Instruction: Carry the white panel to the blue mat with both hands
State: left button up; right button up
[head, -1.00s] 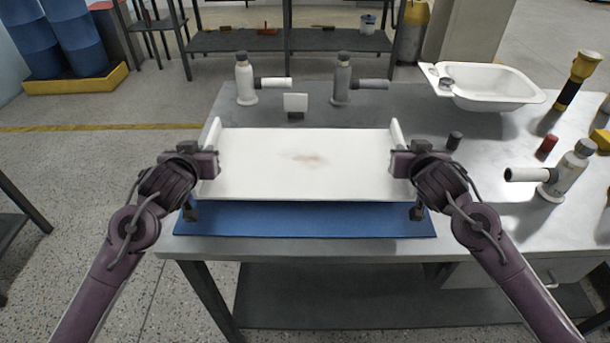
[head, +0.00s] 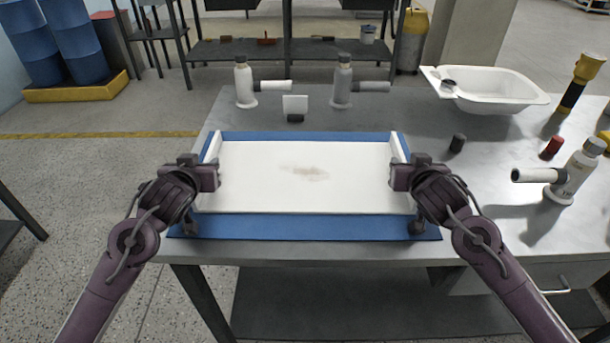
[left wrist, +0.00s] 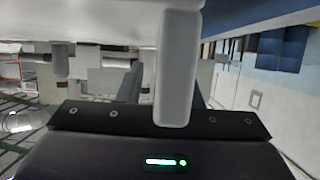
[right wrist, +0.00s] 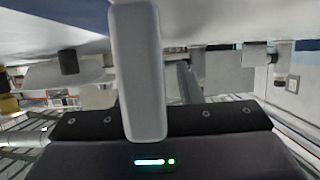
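The white panel (head: 300,185) has a brown smudge in its middle and an upright lip at each end. It lies level over the blue mat (head: 300,229), whose blue shows behind and in front of it. I cannot tell whether it touches the mat. My left gripper (head: 214,178) is shut on the left lip, and my right gripper (head: 396,178) is shut on the right lip. A pale upright piece stands close up at the gripper in the left wrist view (left wrist: 178,70) and in the right wrist view (right wrist: 138,75). The fingertips are mostly hidden.
White bottle (head: 244,82) and grey bottle (head: 342,82) stand behind the mat, with a small white card (head: 294,106) between them. A white tub (head: 495,88), a dark cylinder (head: 457,144) and another bottle (head: 575,172) are to the right. The grey tabletop (head: 480,185) is clear beside my right gripper.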

pick_arm(q)
jog(key=v, duration=1.2)
pick_arm(e)
jog(key=shift+s, duration=0.1)
jog(key=v, duration=1.2)
